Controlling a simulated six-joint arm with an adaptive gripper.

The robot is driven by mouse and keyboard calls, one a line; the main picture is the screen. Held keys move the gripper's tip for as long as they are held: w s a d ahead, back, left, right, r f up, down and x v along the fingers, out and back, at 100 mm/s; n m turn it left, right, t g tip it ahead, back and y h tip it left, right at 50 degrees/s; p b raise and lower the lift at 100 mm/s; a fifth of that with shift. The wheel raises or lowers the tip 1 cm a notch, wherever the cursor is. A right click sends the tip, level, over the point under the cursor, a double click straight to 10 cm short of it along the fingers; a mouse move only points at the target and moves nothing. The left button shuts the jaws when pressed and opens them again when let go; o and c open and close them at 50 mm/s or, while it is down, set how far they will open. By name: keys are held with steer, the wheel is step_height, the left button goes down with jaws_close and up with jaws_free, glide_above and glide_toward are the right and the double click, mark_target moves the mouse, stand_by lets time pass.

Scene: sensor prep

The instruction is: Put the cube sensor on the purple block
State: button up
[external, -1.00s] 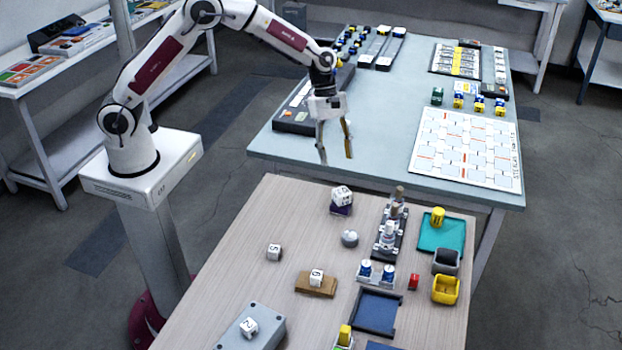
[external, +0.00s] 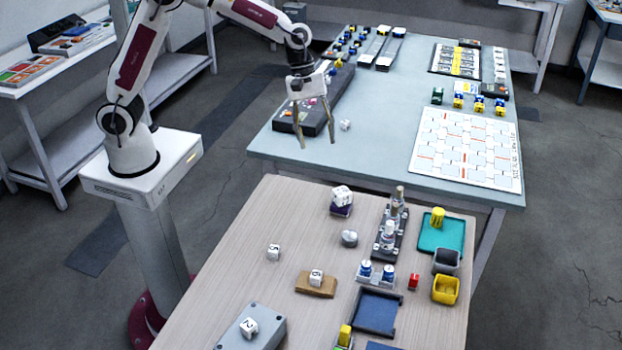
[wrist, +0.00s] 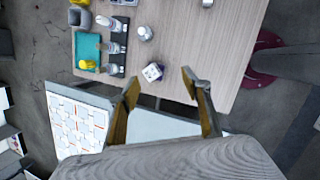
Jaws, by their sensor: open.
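A white cube with dark markings (external: 342,194) sits on the purple block (external: 341,211) near the back edge of the wooden table. The same cube shows in the wrist view (wrist: 152,72), with a bit of the purple block (wrist: 162,76) beside it. My gripper (external: 317,142) is open and empty, up and back from that cube, apart from it. Its spread fingers also show in the wrist view (wrist: 160,78). Other white cubes stand on the bare wood (external: 273,252), on a brown block (external: 316,277) and on a grey box (external: 249,327). I cannot tell which is the cube sensor.
A bottle rack (external: 386,245), a teal tray (external: 455,236), a yellow bin (external: 445,290) and a blue tray (external: 376,311) fill the wooden table's right side. A round metallic part (external: 349,238) stands near the purple block. A small white cube (external: 345,125) lies on the far blue-grey table.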

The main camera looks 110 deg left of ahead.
steer(key=s+d+r+m, duration=0.6)
steer(key=s+r, duration=0.2)
steer(key=s+d+r+m+t+y, duration=0.1)
steer(key=s+d+m, duration=0.2)
steer(key=s+m, duration=0.5)
steer(key=s+d+r+m+t+y, duration=0.1)
steer(key=s+d+m, duration=0.3)
steer(key=s, duration=1.2)
steer(key=m, duration=0.4)
steer(key=shift+r, duration=0.3)
